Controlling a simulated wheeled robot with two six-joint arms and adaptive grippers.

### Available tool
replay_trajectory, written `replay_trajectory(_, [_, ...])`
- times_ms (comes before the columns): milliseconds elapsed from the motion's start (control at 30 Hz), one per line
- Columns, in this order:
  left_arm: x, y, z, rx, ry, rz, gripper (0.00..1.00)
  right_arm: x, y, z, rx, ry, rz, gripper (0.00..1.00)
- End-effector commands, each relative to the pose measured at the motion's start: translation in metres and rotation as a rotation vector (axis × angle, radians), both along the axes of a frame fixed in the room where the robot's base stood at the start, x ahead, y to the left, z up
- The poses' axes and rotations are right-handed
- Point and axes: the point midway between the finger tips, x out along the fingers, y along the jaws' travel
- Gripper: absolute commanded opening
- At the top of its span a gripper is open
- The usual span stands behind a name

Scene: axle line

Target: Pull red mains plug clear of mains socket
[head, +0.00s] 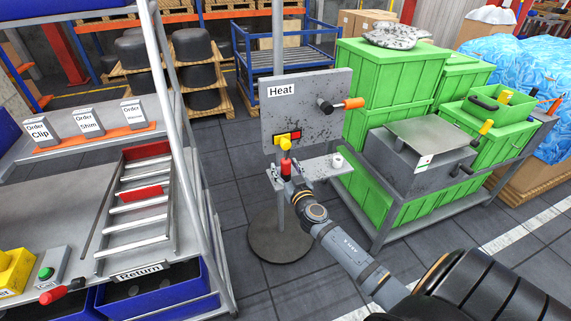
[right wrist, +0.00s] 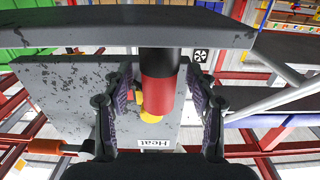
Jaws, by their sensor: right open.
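The red mains plug (head: 286,167) is upright at the left part of the small shelf below the grey "Heat" panel (head: 328,96). In the right wrist view, which shows the panel upside down, the plug is a red cylinder (right wrist: 158,92) with a black part at the shelf side. I cannot tell whether that black part is the mains socket. My right gripper (head: 289,180) is open, with one finger on each side of the plug and gaps visible. My left gripper is not in view.
A yellow knob (head: 285,143) sits just above the plug, and an orange-handled lever (head: 348,104) sticks out of the panel. A white round item (head: 337,160) is on the shelf (head: 318,168). Green crates (head: 385,85) stand right, a rack (head: 205,190) left.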

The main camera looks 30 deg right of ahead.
Motion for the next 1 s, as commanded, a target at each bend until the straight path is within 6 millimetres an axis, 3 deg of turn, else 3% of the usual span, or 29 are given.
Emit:
replay_trajectory(233, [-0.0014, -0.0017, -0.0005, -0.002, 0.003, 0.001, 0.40, 0.0015, -0.0006, -0.0013, -0.001, 0.001, 0.000, 0.55])
replay_trajectory(633, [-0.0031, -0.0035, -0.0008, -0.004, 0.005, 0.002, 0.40, 0.0013, -0.0005, -0.0012, -0.001, 0.001, 0.000, 0.01])
replay_trajectory(1000, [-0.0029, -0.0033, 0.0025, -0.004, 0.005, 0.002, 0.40, 0.0027, -0.0006, 0.0032, 0.001, 0.000, 0.000, 0.00])
